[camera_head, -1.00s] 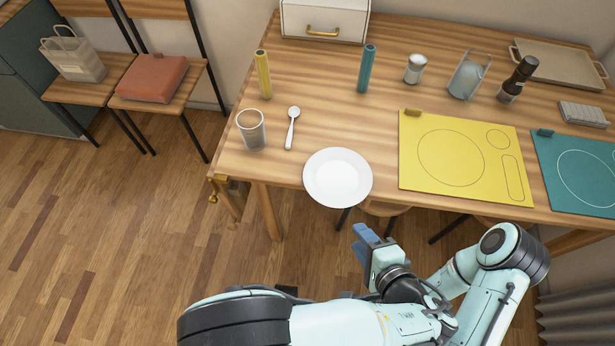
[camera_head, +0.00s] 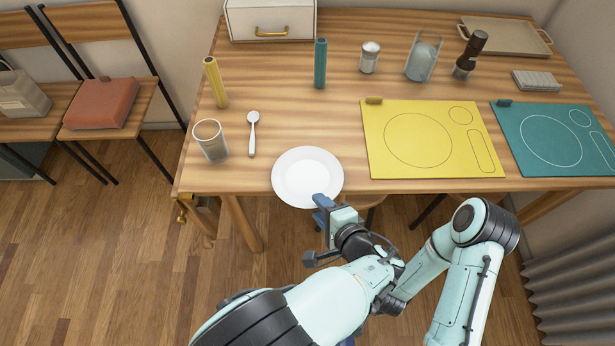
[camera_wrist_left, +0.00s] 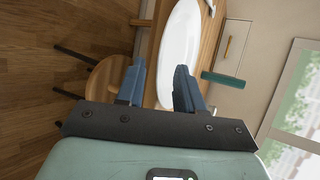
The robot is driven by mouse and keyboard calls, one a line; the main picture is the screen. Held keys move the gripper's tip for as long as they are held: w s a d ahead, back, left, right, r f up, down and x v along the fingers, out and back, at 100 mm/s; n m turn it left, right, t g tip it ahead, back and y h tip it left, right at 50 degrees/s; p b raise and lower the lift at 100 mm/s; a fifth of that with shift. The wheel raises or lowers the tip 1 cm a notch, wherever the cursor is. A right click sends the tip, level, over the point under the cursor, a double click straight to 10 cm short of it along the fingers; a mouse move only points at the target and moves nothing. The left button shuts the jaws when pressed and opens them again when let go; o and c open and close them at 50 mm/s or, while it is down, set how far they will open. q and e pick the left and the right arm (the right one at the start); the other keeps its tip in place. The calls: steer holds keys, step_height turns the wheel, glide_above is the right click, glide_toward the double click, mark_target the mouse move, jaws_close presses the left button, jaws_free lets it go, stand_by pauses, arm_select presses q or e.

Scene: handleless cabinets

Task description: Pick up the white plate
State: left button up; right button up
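The white plate (camera_head: 307,175) lies flat on the wooden table, its near rim overhanging the front edge. My left gripper (camera_head: 322,208) is at the plate's near rim, with blue fingers. In the left wrist view the two fingers (camera_wrist_left: 158,75) stand apart. The plate (camera_wrist_left: 181,42) shows ahead of and between them, nearer the right finger. I cannot tell whether the rim is between the fingertips or whether they touch it. My right gripper cannot be made out in the head view.
A yellow mat (camera_head: 432,139) and a teal mat (camera_head: 551,140) lie right of the plate. A spoon (camera_head: 252,134) and a cup (camera_head: 211,141) are to its left. The table (camera_head: 300,119) is clear just behind the plate. A stool (camera_wrist_left: 108,80) stands below.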

arm_select(q)
steer(key=shift+x, duration=0.85)
steer(key=shift+r, duration=0.1)
jaws_close()
steer(key=shift+r, duration=0.15)
